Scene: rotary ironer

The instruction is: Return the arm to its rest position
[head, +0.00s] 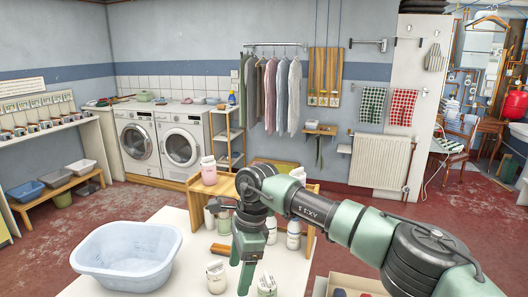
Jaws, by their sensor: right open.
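My right arm comes in from the lower right, green and dark grey, and reaches across the picture to the middle. Its gripper (243,278) hangs downward over the white table (186,222), with its fingers open. It is among the bottles and jars at the table's right part, and nothing shows held in it. Whether it touches anything there cannot be told. My left arm and gripper do not show.
A light blue basin (126,256) stands on the table at left. A white jar (216,277) stands close to the gripper's left. A small wooden shelf (227,187) bears a pink bottle (209,171). Washing machines (180,147) and a clothes rail (273,44) are farther back.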

